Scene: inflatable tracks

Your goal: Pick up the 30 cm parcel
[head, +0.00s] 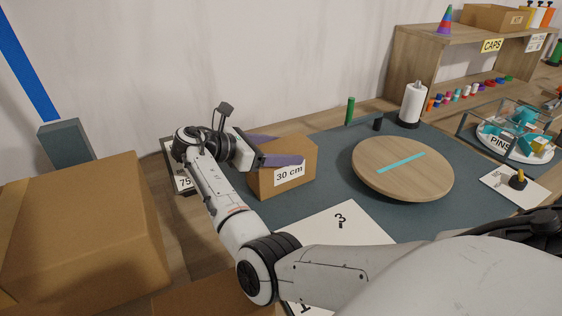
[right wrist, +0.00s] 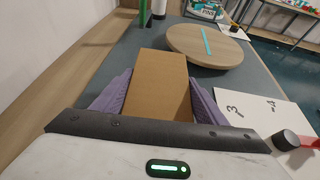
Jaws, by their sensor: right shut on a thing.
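The 30 cm parcel (head: 302,160) is a brown cardboard box with a white label reading "30 cm". It is on or just above the dark mat; I cannot tell which. My right gripper (head: 272,150) has its purple fingers on two opposite sides of it. In the right wrist view the parcel (right wrist: 158,85) fills the space between the purple fingers of my right gripper (right wrist: 158,96). The right gripper is shut on the parcel. My left gripper is not in view.
A round wooden board (head: 402,168) with a teal strip lies right of the parcel. A large cardboard box (head: 80,230) is at left. A white numbered sheet (head: 335,225) lies in front.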

